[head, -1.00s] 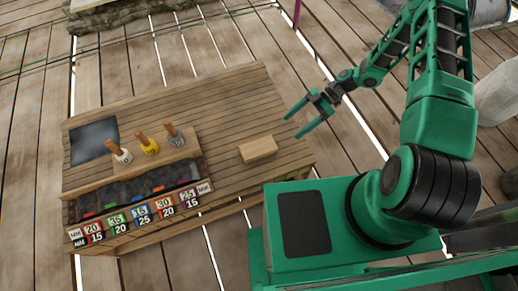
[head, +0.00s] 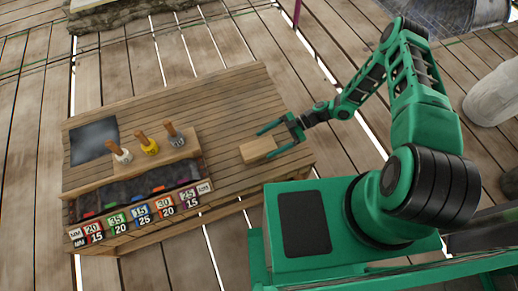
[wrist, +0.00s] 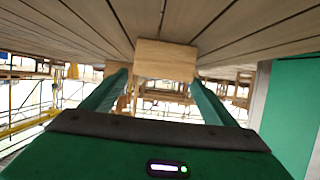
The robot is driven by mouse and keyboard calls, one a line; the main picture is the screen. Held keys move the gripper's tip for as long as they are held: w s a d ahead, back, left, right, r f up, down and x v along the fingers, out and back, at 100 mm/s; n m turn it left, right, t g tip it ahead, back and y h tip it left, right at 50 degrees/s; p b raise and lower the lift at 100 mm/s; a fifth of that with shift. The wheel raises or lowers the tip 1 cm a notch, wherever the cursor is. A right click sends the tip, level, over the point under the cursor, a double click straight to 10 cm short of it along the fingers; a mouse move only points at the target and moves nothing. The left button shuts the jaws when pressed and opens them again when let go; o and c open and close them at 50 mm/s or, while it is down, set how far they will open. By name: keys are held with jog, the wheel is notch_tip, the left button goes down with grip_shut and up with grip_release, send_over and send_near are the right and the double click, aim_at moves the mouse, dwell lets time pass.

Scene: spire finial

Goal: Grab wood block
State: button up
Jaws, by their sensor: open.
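The wood block (head: 257,149) is a small light-brown block lying on the wooden table (head: 225,100), near its right end. My gripper (head: 271,140) is open at the block's right side, with its two green fingers pointing left and one to each side of the block's near end. In the wrist view, the block (wrist: 165,60) sits ahead and centred between the two fingers (wrist: 158,95). A gap shows between each finger and the block there, at least near the wrist. Whether the fingertips touch the block cannot be told.
Several wood-handled tools (head: 148,143) stand in a small rack on the table's left part. A dark panel (head: 94,140) lies at the far left. A trough with numbered coloured labels (head: 141,214) runs along the front edge. The table's back middle is clear.

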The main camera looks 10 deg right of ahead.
aim_at(261, 146)
jog(key=x, duration=0.5)
jog(key=shift+w+a, duration=0.1)
jog(key=shift+r, duration=0.1)
jog(key=c, duration=1.3)
